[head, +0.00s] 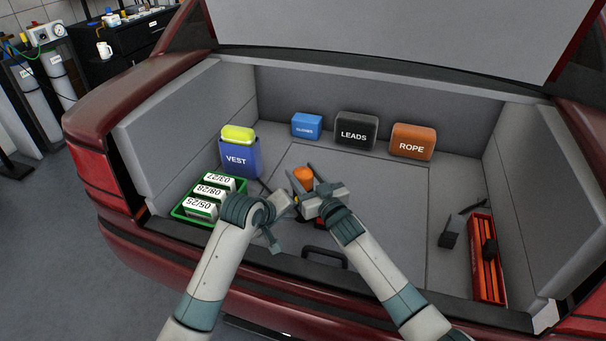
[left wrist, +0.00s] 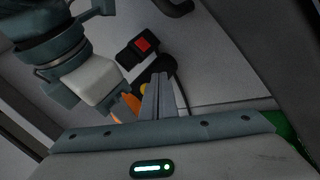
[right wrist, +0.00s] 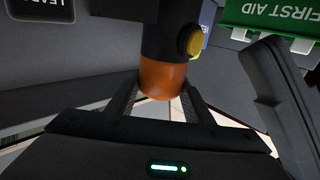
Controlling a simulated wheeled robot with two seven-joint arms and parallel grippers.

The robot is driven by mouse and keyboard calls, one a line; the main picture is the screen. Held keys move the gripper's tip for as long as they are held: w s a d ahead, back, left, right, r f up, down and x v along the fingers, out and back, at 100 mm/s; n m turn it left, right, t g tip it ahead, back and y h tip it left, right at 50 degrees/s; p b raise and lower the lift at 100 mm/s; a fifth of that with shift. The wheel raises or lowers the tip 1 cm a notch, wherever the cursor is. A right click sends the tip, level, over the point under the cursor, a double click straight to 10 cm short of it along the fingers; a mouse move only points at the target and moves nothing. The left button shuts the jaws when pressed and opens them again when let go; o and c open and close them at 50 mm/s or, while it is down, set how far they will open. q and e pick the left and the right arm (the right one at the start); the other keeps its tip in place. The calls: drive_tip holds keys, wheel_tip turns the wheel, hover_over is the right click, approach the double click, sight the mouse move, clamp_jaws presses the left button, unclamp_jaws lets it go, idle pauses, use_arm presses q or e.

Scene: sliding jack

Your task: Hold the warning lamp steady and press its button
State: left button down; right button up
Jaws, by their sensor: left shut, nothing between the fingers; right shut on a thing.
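The warning lamp has an orange dome (head: 303,174) and a black body (right wrist: 165,28). A yellow button (right wrist: 193,41) sits on its side. My right gripper (right wrist: 161,82) is shut on the lamp, its fingers on either side of the orange part. My left gripper (head: 294,199) is shut and empty, close beside the lamp. In the left wrist view its closed fingertips (left wrist: 160,80) lie right by the yellow button (left wrist: 144,89). I cannot tell whether they touch it. The grippers partly hide the lamp in the head view.
A blue VEST bin (head: 240,158) and a green tray (head: 181,211) of dated packs stand at left. A LEADS case (head: 356,131), a ROPE case (head: 412,141) and a small blue case (head: 306,125) line the back. A red box (head: 487,257) is right. The trunk floor's middle right is clear.

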use_arm(q)
drive_tip(key=shift+w+d, duration=0.25)
drive_tip(key=shift+w, duration=0.5)
drive_tip(key=shift+w+d, duration=0.25)
drive_tip(key=shift+w, duration=0.5)
drive_tip(key=shift+w, duration=0.15)
idle(0.9)
drive_tip(key=shift+w+d, duration=0.15)
drive_tip(key=shift+w, duration=0.1)
idle(0.5)
drive_tip(key=shift+s, duration=0.45)
drive_tip(key=shift+a, duration=0.2)
drive_tip(key=s, duration=0.2)
drive_tip(key=s+a, duration=0.1)
drive_tip(key=s, duration=0.2)
drive_tip(key=shift+s+a, duration=0.35)
drive_tip(key=shift+a, duration=0.05)
